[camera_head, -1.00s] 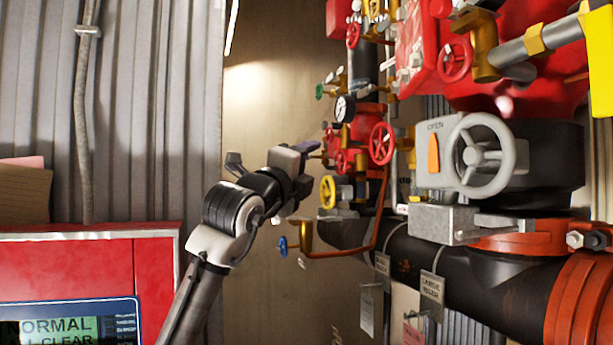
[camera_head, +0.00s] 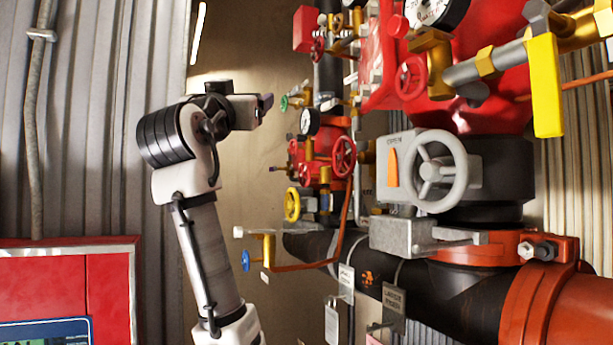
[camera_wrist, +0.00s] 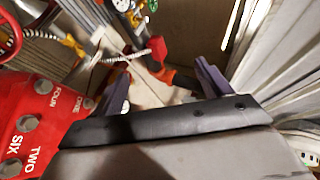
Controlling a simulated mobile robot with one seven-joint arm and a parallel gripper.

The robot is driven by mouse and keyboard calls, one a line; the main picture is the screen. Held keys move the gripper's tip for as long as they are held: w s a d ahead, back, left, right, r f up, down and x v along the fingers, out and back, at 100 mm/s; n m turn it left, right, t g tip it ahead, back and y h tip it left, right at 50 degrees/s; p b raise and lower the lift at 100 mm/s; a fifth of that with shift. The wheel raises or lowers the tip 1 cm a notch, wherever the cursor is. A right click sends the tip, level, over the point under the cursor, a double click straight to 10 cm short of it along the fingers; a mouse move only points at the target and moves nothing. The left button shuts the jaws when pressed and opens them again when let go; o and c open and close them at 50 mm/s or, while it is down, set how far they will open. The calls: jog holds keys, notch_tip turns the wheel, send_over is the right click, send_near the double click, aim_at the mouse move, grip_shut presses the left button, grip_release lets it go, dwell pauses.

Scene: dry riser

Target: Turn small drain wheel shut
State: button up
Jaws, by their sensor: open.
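Several small wheels show in the head view, and no label shows which is the drain wheel. A small blue wheel (camera_head: 246,260) sits low at the left on a brass valve (camera_head: 268,248) with a thin copper pipe. A yellow wheel (camera_head: 292,204), a red wheel (camera_head: 343,156) and a green wheel (camera_head: 284,103) are above it. My gripper (camera_head: 267,104) is up left of the pipework, near the green wheel in the picture, and far above the blue wheel. In the wrist view my gripper (camera_wrist: 163,85) has its two purplish fingers apart, with nothing seen held between them.
A large grey handwheel (camera_head: 435,171) on a box marked OPEN stands to the right. A thick black pipe (camera_head: 440,290) with hanging tags (camera_head: 392,305) runs below. A red cabinet (camera_head: 60,280) is at lower left. A red numbered block (camera_wrist: 45,115) is close in the wrist view.

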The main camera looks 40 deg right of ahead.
notch_tip(320, 180, down, 3)
jog(key=w+d+n+g+y, duration=0.1)
jog(key=w+d+n, duration=0.1)
jog(key=n, duration=0.6)
jog(key=n+g, duration=0.6)
jog(key=n, duration=0.2)
send_near(304, 175)
jog(key=p+x, duration=0.7)
jog(key=x, duration=0.4)
jog(key=shift+w+d+r, duration=0.1)
jog(key=shift+w+r, duration=0.05)
jog(key=shift+r, duration=0.05)
jog(key=shift+w+d+f, duration=0.15)
jog(key=shift+w+d, duration=0.3)
jog(key=shift+d, duration=0.15)
jog(key=shift+c, duration=0.4)
